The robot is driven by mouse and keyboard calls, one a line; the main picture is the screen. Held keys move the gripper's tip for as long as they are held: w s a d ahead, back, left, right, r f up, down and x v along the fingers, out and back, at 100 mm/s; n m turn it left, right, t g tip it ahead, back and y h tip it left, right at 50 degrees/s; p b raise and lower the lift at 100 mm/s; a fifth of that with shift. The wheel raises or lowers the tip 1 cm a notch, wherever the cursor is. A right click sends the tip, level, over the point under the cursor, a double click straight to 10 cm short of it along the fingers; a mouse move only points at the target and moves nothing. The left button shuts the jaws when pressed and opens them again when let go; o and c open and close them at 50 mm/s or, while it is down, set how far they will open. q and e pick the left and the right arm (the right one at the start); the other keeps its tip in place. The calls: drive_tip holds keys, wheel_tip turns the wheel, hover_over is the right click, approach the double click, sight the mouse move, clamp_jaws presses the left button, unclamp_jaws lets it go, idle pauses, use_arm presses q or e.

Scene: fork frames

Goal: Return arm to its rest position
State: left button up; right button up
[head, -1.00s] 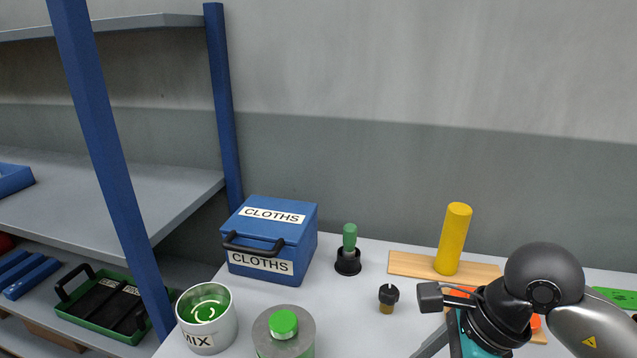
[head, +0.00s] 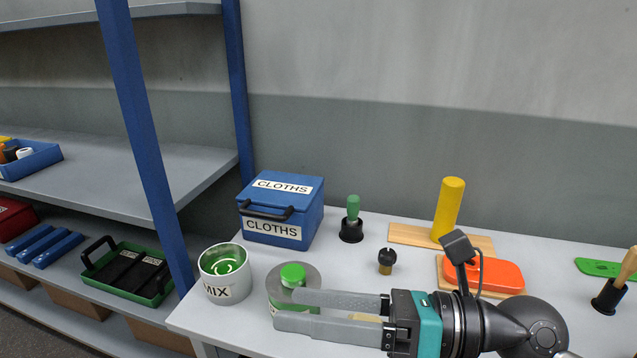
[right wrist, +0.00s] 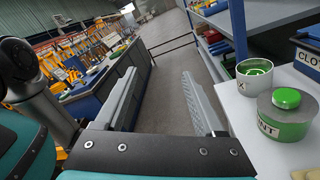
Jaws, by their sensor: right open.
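My right gripper (head: 285,312) reaches in from the right over the front of the white table (head: 222,324). Its two grey fingers are apart and point left, with nothing between them. In the head view they pass in front of the grey tin with a green cap (head: 293,275) and hide part of it; I cannot tell if they touch it. In the right wrist view the open fingers (right wrist: 163,108) point out past the table toward the floor, and the tin (right wrist: 286,112) stands to their right. My left gripper is in neither view.
A MIX pot (head: 224,284) stands left of the tin, with a blue CLOTHS box (head: 281,211) behind. A green-handled tool (head: 352,219), a dark knob (head: 387,261), a yellow cylinder (head: 449,210) and an orange block (head: 484,275) stand farther right. A blue shelf post (head: 150,170) rises at the left.

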drive_tip(key=w+d+r+m+t+h, duration=0.2)
drive_tip(key=w+d+r+m+t, duration=0.15)
drive_tip(key=m+t, duration=0.55)
drive_tip(key=w+d+r+m+t+h, duration=0.1)
drive_tip(key=w+d+r+m+t, duration=0.3)
drive_tip(key=m+t, duration=0.5)
drive_tip(key=w+d+f+m+g+h, duration=0.2)
drive_tip(key=d+f+m+g+h, duration=0.2)
drive_tip(key=d+f+m+h, duration=1.1)
drive_tip(key=s+a+f+m+g, duration=0.3)
drive_tip(key=s+f+m+g, duration=0.35)
drive_tip(key=s+f, duration=0.4)
drive_tip(key=s+a+f+m+g, duration=0.3)
drive_tip(key=s+f+m+g, duration=0.2)
drive_tip(key=s+f+g, duration=0.5)
wheel_tip(320, 180, down, 23)
drive_tip(key=s+t, duration=0.1)
drive_tip(key=s, duration=0.1)
drive_tip(key=s+d+f, duration=0.2)
drive_tip(key=s+f, duration=1)
drive_tip(key=s, duration=0.2)
drive_tip(key=shift+d+f+n+g+y, duration=0.2)
drive_tip(key=shift+d+n+g+y, duration=0.15)
drive_tip(key=shift+d+g, duration=0.1)
